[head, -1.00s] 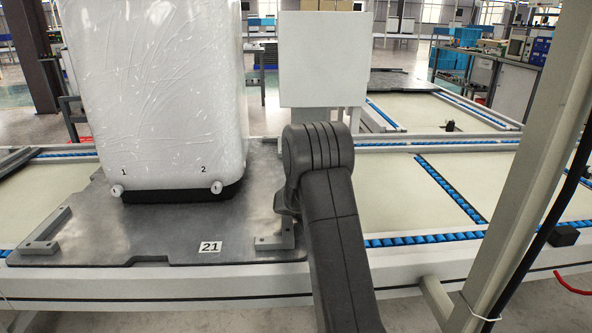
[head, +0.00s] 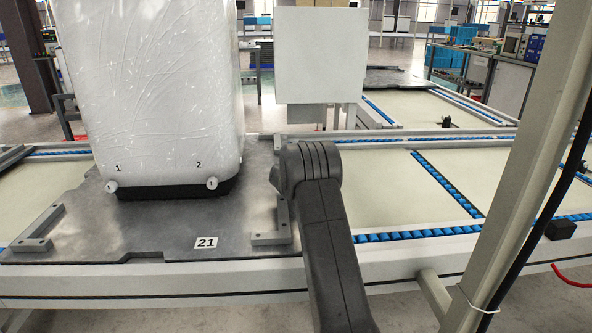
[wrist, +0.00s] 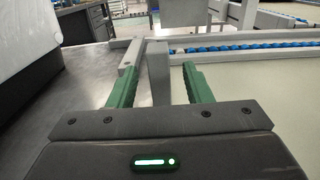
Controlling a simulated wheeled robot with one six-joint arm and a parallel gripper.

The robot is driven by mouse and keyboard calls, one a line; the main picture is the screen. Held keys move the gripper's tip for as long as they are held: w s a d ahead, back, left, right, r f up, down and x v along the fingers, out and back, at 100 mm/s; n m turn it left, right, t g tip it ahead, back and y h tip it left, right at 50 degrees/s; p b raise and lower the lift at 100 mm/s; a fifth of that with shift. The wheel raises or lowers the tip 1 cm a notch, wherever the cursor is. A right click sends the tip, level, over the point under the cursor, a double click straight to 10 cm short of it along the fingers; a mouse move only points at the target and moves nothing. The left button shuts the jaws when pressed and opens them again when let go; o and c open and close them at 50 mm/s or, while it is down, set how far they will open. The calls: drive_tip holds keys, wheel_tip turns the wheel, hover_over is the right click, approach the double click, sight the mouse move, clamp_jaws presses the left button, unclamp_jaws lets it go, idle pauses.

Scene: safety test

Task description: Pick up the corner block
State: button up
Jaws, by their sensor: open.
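A grey L-shaped corner block (head: 271,239) sits on the right front corner of the dark metal plate (head: 150,235), partly hidden by my arm in the head view. A similar corner block (head: 38,232) sits at the plate's left side. In the wrist view, my gripper (wrist: 160,68) is open, with its two green fingers apart. A grey upright part (wrist: 158,72), which looks like part of the right corner block, shows between the fingers. I cannot tell whether a finger touches it. My gripper is hidden in the head view.
A large white wrapped unit (head: 150,100) stands on the plate, left of my arm. A white panel (head: 320,55) stands behind. A pale slanted post (head: 520,150) with a black cable is at the right. The conveyor bed (head: 395,190) right of the plate is mostly clear.

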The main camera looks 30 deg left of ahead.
drive_tip(key=shift+x, duration=1.55)
clamp_jaws()
drive_tip(key=shift+r, duration=0.1)
